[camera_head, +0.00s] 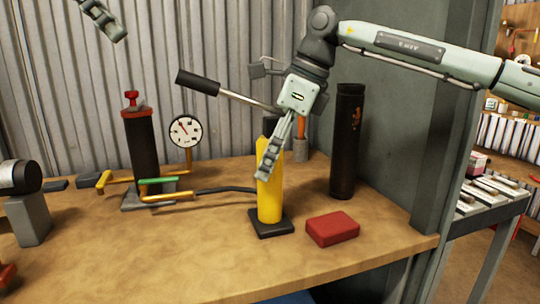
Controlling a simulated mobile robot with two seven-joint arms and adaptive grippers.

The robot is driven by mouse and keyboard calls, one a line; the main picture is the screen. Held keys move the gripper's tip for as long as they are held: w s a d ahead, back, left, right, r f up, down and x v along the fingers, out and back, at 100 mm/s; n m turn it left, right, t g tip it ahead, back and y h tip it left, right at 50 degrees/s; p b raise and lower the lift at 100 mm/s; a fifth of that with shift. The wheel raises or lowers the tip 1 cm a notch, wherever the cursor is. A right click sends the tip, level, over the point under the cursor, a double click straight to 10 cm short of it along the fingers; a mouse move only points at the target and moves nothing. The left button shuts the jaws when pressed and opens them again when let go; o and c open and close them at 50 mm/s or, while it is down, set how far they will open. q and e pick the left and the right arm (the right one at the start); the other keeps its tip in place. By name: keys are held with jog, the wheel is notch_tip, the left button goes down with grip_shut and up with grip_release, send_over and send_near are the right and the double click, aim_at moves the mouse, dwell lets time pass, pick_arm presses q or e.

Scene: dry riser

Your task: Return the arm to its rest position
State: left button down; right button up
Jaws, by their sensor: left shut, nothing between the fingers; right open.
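My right arm reaches in from the upper right, its white and grey links crossing in front of the wall. My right gripper (264,175) hangs down in front of the yellow cylinder (270,200), overlapping it in the picture. Its fingers look close together edge-on, and nothing shows held in them. I cannot tell whether they touch the cylinder. My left gripper (119,34) shows only partly at the top left edge, high above the bench. It is shut and empty; the rest of the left arm is out of view.
The wooden bench (180,250) carries a black red-topped cylinder (142,150), a gauge (185,131), a red block (332,229) and a tall black tube (347,140). A black-handled lever (198,82) sticks up behind the yellow cylinder. A grey post (440,130) stands right. The bench's front middle is clear.

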jog(key=w+v, duration=0.1)
jog(key=v, duration=1.1)
pick_arm(q)
jog(key=x, duration=1)
jog(key=shift+d, duration=0.2)
pick_arm(e)
jog(key=x, duration=1.2)
jog(key=shift+s, duration=0.5)
pick_arm(q)
jog(key=shift+d+f, duration=0.15)
pick_arm(e)
jog(key=shift+r, duration=0.15)
